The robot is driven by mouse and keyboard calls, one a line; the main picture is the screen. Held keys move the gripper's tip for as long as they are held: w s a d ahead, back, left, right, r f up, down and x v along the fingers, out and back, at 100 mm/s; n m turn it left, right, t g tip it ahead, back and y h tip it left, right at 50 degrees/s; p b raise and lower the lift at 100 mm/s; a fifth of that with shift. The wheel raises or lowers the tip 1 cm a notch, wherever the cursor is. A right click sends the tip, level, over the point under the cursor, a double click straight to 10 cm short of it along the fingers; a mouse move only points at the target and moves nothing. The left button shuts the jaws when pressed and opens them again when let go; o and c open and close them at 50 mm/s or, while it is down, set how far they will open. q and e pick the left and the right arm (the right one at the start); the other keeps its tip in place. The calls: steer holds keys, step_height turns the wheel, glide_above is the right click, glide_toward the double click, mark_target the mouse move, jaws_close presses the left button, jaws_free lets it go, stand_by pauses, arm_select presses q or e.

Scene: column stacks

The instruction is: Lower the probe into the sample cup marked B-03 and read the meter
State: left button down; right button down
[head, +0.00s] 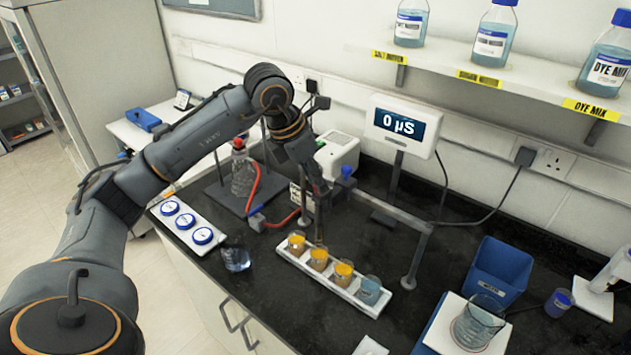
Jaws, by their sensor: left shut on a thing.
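A white rack (290,257) holds a row of small cups: three with orange contents, the first (296,242), second (318,259) and third (343,273), and one with blue contents (370,291) at the right end. I cannot read any cup marking, so I cannot tell which is B-03. My left gripper (316,192) is above the left part of the rack, shut on the slim dark probe (319,222). The probe points down at the second cup; whether its tip is inside is unclear. The meter (403,125) reads 0 µS. My right gripper is out of view.
A metal stand (411,262) rises right of the rack. A flask (243,175) with red tubing stands behind left. A blue bin (497,275) and a large beaker (478,322) stand right. Dark worktop is clear between.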

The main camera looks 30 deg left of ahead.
arm_select(q)
steer(key=shift+w+r, duration=0.15)
steer(key=shift+r, duration=0.1)
steer(key=c, duration=1.5)
jaws_free()
steer(key=o, duration=0.4)
steer(key=shift+s+r, duration=0.2)
steer(key=shift+r, duration=0.1)
steer(key=v, duration=1.1)
steer(key=shift+s, duration=0.2)
steer(key=shift+r, duration=0.1)
